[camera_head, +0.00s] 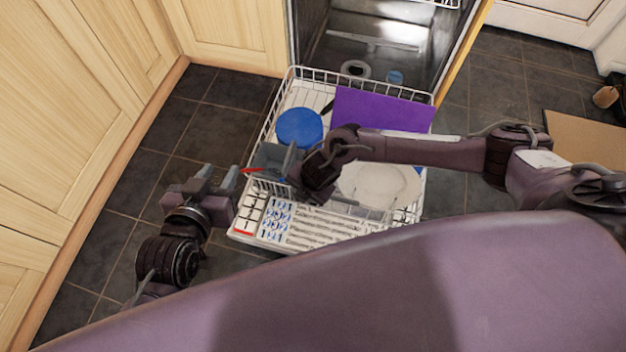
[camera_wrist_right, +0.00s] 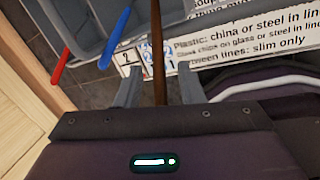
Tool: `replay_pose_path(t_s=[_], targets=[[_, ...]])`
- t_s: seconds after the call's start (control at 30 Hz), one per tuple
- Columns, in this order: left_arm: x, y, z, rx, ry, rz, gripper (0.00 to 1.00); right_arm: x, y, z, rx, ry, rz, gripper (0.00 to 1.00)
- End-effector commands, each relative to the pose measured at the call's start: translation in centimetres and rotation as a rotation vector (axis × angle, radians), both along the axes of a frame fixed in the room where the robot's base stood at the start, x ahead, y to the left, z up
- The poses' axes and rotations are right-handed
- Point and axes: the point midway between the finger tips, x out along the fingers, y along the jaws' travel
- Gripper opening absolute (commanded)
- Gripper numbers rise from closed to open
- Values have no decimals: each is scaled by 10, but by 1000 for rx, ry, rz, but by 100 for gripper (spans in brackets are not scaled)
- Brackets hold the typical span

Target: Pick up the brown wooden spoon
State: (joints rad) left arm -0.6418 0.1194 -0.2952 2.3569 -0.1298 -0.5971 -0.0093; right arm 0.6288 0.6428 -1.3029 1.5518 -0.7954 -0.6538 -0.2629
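The brown wooden spoon shows as a thin upright brown handle (camera_wrist_right: 158,55) in the right wrist view. Its lower part is hidden behind my gripper body, and I cannot make it out in the head view. My right gripper (camera_wrist_right: 158,92) is open, with one finger on each side of the handle and a gap to both. In the head view my right gripper (camera_head: 292,170) is over the front left of the dishwasher rack, beside the grey cutlery basket (camera_head: 268,157). My left gripper (camera_head: 216,175) is open and empty, left of the rack.
The pulled-out dishwasher rack (camera_head: 290,76) holds a blue round item (camera_head: 299,127), a purple board (camera_head: 380,110) and a white plate (camera_head: 375,185). Red (camera_wrist_right: 61,66) and blue (camera_wrist_right: 115,38) handles stand near the spoon. Wooden cabinets (camera_head: 80,100) line the left.

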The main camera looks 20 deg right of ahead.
Motion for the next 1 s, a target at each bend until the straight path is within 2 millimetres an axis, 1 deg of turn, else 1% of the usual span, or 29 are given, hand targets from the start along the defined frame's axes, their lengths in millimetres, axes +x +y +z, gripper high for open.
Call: replay_pose_path(t_s=[0.23,0.5,1.0], targets=[[1,0,2,-3,-6,0,36,0,0,0,0,0,0,35],[1,0,1,-3,-5,0,36,0,0,0,0,0,0,0],[0,0,1,-2,-5,0,36,0,0,0,0,0,-1,0]])
